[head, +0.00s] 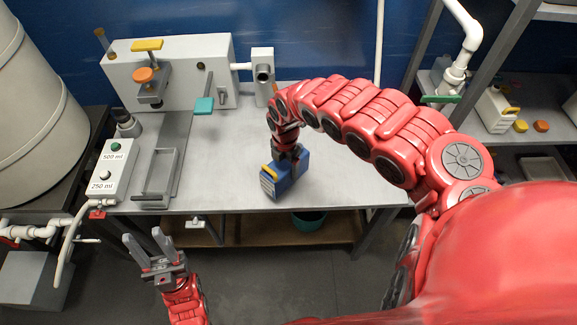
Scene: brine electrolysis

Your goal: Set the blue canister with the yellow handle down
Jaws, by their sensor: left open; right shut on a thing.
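The blue canister (291,180) with the yellow handle (269,171) and a white label is in the head view, at the front middle of the grey table (230,150). My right gripper (289,154) reaches down from above and is shut on the canister. The canister looks slightly turned and close to the tabletop near its front edge. I cannot tell whether its base touches the table. My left gripper (147,246) is open and empty, in front of the table and below its edge level in the picture.
A box with 500 ml and 250 ml buttons (112,168) and a metal tray (158,172) are at the left. The table right of the canister is clear. Shelves (500,140) stand at the right.

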